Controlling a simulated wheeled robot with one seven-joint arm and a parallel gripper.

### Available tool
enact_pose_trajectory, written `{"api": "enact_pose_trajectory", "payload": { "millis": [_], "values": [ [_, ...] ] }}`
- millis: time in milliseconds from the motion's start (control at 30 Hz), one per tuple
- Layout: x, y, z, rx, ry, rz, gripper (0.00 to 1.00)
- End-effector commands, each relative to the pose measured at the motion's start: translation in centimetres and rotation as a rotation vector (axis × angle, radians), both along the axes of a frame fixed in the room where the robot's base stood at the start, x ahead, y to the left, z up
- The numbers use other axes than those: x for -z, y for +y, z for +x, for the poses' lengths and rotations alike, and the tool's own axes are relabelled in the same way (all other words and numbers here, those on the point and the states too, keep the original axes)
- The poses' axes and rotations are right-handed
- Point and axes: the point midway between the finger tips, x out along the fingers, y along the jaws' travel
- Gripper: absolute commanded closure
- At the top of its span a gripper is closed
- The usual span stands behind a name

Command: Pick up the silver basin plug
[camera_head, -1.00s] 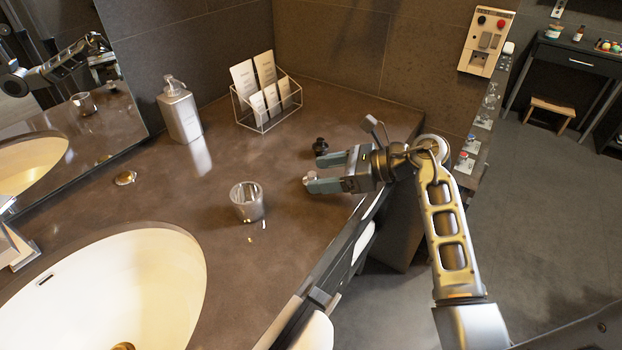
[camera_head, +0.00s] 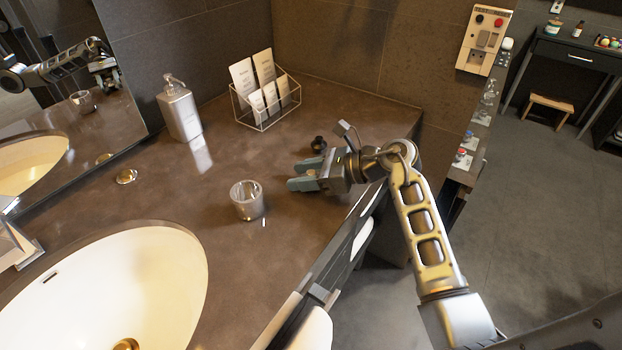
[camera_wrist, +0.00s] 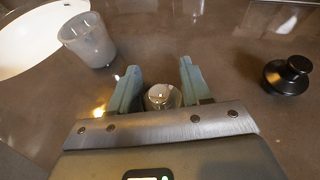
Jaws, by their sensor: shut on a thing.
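The silver basin plug (camera_wrist: 160,96) is a small shiny round piece between the two grey-green fingers in the wrist view. My gripper (camera_wrist: 159,78) is shut on it, with the plug deep between the fingers near the palm. In the head view my gripper (camera_head: 299,176) is low over the counter, right of the glass tumbler, and its fingers hide the plug. I cannot tell whether the plug still touches the counter. A black plug with a knob (camera_wrist: 288,76) stands to the right in the wrist view; it also shows in the head view (camera_head: 318,144) just behind the fingers.
A clear tumbler (camera_head: 247,201) stands left of my gripper. A brass-coloured round piece (camera_head: 126,176), a soap dispenser (camera_head: 180,112) and a wire card holder (camera_head: 264,107) are farther back. The white sink (camera_head: 150,262) is at left. The counter's front edge runs below my arm.

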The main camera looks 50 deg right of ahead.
Motion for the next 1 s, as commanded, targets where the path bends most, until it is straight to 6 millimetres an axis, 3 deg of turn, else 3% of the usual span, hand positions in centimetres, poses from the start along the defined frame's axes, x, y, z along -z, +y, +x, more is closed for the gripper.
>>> {"api": "enact_pose_trajectory", "payload": {
  "millis": [200, 533, 667, 800, 1000],
  "values": [
    [0.0, 0.0, 0.0, 0.0, 0.0, 0.0, 0.83],
    [-0.4, 0.0, 0.0, -0.001, -0.001, -0.002, 0.83],
    [-1.5, 0.0, 0.0, -0.002, -0.002, -0.003, 0.83],
    [-3.9, 0.0, 0.1, -0.002, -0.005, -0.005, 0.83],
    [-6.5, -1.2, -4.2, 0.003, -0.002, -0.003, 0.83]
  ]
}}
